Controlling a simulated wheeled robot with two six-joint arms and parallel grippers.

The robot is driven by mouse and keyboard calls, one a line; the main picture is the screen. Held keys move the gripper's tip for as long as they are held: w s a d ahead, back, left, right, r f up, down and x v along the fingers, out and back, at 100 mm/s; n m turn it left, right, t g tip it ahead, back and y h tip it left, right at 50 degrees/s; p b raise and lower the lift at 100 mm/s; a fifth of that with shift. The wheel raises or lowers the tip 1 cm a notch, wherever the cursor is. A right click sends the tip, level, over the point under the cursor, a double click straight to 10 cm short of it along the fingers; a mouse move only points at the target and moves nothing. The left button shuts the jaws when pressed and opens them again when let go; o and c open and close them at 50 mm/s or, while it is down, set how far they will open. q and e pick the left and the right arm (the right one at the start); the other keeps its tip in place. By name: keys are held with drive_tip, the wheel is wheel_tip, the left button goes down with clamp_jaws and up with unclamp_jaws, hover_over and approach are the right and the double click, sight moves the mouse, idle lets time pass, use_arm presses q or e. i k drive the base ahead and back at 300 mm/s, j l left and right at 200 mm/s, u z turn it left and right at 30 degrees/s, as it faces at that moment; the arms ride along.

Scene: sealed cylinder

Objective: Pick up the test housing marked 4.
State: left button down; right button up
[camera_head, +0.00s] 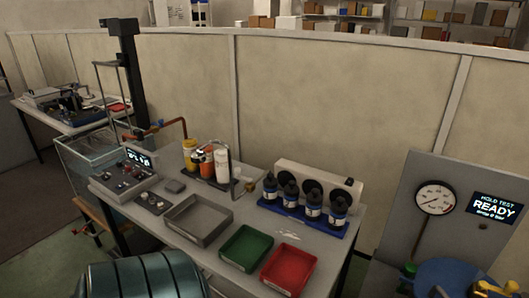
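Several test housings stand upright in a row on a blue rack (300,221) on the bench. They have dark tops, blue parts and pale labels. From left to right they are the first housing (270,187), the second housing (290,196), the third housing (313,206) and the rightmost housing (338,211). The label marks are too small to read, so I cannot tell which one is marked 4. Neither of my grippers shows in the head view.
A grey tray (198,238), a green tray (246,265) and a red tray (287,285) lie along the bench front. A white panel with black discs (346,184) stands behind the housings. A gauge (435,198) and "READY" display (492,206) are at right. A teal ribbed drum (145,277) is front left.

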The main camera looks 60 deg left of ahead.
sight(270, 183)
drive_tip(key=u, duration=1.8)
drive_tip(key=i+j, duration=0.15)
drive_tip(key=j, duration=0.2)
drive_tip(key=i+j+z, duration=0.15)
drive_tip(key=j, duration=0.6)
drive_tip(key=i+z, duration=0.05)
